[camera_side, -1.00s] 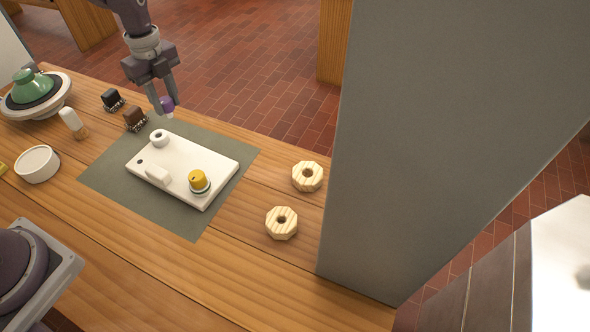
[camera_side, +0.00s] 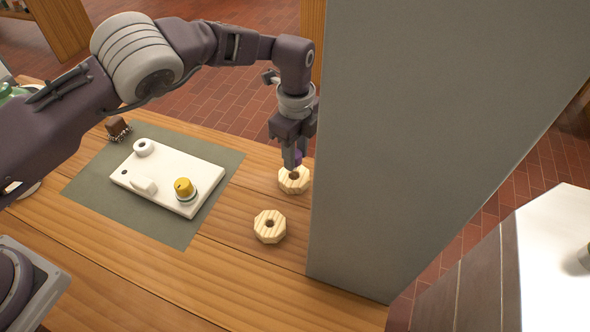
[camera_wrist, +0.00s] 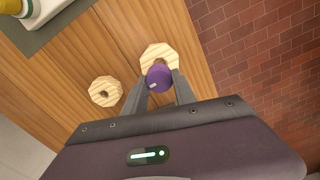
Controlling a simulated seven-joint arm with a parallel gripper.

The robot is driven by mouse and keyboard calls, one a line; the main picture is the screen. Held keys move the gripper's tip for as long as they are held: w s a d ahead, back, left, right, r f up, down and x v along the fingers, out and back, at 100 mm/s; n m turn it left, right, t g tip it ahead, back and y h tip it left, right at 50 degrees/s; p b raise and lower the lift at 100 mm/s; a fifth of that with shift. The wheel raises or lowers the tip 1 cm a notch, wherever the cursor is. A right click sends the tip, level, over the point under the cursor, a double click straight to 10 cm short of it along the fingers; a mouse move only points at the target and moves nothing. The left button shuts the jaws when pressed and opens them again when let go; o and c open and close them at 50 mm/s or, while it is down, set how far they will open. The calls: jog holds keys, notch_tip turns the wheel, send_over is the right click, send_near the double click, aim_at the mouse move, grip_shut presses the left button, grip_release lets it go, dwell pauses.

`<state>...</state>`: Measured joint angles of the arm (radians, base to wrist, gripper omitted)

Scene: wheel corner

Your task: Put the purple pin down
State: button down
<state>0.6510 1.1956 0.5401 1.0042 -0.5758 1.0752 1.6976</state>
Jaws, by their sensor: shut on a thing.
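My gripper (camera_side: 292,160) is shut on the purple pin (camera_wrist: 159,78), which shows between the fingertips in the wrist view. In the side view only a small part of the pin (camera_side: 299,156) shows beside the fingers. The pin is just above the farther octagonal wooden ring (camera_side: 292,184), and in the wrist view it covers part of that ring (camera_wrist: 160,54). I cannot tell whether the pin touches it. The nearer wooden ring (camera_side: 270,227) has an empty hole and also lies left in the wrist view (camera_wrist: 105,92).
A tall grey panel (camera_side: 420,140) stands close to the right of my gripper. A white board (camera_side: 165,170) with a yellow knob (camera_side: 184,187) lies on a grey mat (camera_side: 90,186) to the left. The front of the table is clear.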

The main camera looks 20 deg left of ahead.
jog(key=shift+f, duration=2.35)
jog(key=shift+f, duration=0.1)
jog(key=c, duration=1)
grip_release()
notch_tip(320, 180, up, 12)
jog(key=shift+r, duration=0.15)
jog(key=shift+r, duration=0.1)
